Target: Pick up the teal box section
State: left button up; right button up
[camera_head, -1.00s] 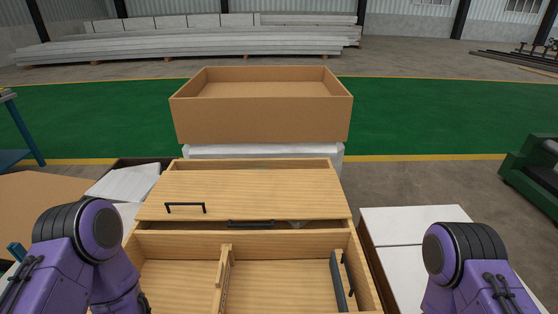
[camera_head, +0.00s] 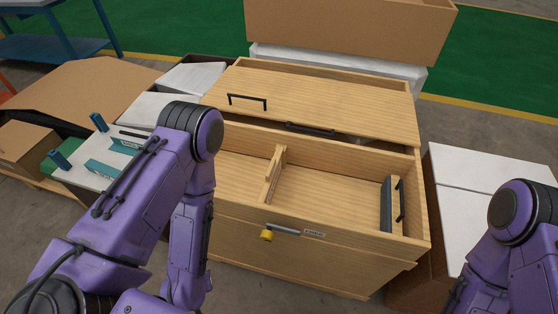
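Several teal pieces are on a pale top at the left, partly behind my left arm. One short teal post (camera_head: 98,121) stands at the far edge, and another teal post (camera_head: 59,159) stands nearer, at the left. Two flat teal pieces with pale labels lie between them and my arm: one farther back (camera_head: 124,146) and one nearer (camera_head: 102,168). I cannot tell which of these is the box section. Both of my purple arms show, but neither gripper is in view.
An open wooden drawer unit (camera_head: 330,249) fills the middle, with a divider (camera_head: 273,175) and a black-handled piece inside. A yellow-tipped grey handle (camera_head: 267,235) is on its front. White-topped boxes (camera_head: 478,182) stand right, cardboard (camera_head: 85,85) left. A large brown box (camera_head: 350,28) stands behind.

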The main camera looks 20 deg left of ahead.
aim_at(107, 172)
jog(key=u, duration=2.1)
jog(key=k, duration=0.5)
jog(key=u, duration=1.15)
jog(key=i, duration=3.55)
jog(key=z, duration=0.55)
